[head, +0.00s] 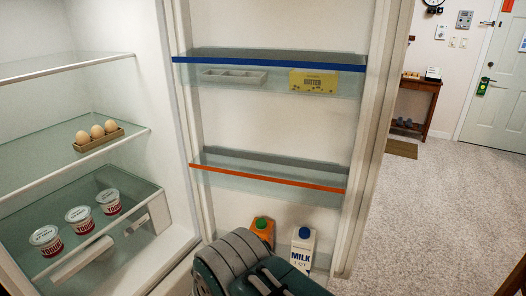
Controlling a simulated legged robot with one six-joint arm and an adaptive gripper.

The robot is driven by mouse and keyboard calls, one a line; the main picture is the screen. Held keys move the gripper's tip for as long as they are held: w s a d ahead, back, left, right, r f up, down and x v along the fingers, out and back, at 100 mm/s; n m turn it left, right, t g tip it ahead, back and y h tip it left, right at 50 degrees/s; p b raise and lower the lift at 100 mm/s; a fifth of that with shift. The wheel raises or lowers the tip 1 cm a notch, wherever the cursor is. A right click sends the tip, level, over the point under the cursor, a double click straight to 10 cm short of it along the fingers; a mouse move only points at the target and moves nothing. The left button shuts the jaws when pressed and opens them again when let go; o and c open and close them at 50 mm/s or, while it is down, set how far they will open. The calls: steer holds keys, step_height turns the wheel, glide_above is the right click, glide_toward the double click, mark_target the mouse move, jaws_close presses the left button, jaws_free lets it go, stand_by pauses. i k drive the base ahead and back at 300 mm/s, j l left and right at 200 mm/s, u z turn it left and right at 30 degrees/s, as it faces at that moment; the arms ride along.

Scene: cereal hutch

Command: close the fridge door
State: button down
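The fridge door (370,135) stands wide open, its inner side facing me. It has a blue-edged upper shelf (270,63) and an orange-edged lower shelf (268,175). The open fridge interior (110,25) is at the left, with glass shelves. Butter and a pale tray are on the upper door shelf. A milk carton (302,250) and an orange carton (263,230) stand low in the door. A grey-teal part of my arm shows at the bottom centre, in front of the door's lower part. I cannot make out my gripper's fingers, and the door's outer side is hidden.
Eggs (97,132) in a holder and several yogurt cups (79,219) sit on the fridge shelves. To the right of the door is open carpet (440,220). A small brown table (419,86) and a pale room door (498,85) stand farther back.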

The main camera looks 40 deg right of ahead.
mark_target(353, 134)
steer(key=l+u, duration=0.15)
steer(key=u, duration=0.25)
steer(key=k+l+u, duration=0.1)
steer(key=u, duration=0.3)
steer(key=k+u, duration=0.15)
steer(key=u, duration=0.25)
steer(key=k+l+u, duration=0.1)
steer(key=u, duration=0.3)
steer(key=k+l+u, duration=0.15)
steer(key=u, duration=0.35)
steer(key=k+l+u, duration=0.1)
steer(key=k+u, duration=0.15)
steer(key=u, duration=0.2)
steer(key=k+u, duration=0.2)
steer(key=u, duration=0.3)
steer(key=k+l+u, duration=0.1)
steer(key=k, duration=0.35)
steer(key=k+l+u, duration=0.1)
steer(key=k, duration=0.35)
steer(key=k+l+z, duration=1.15)
steer(key=l, duration=0.5)
steer(key=k+j+z, duration=0.2)
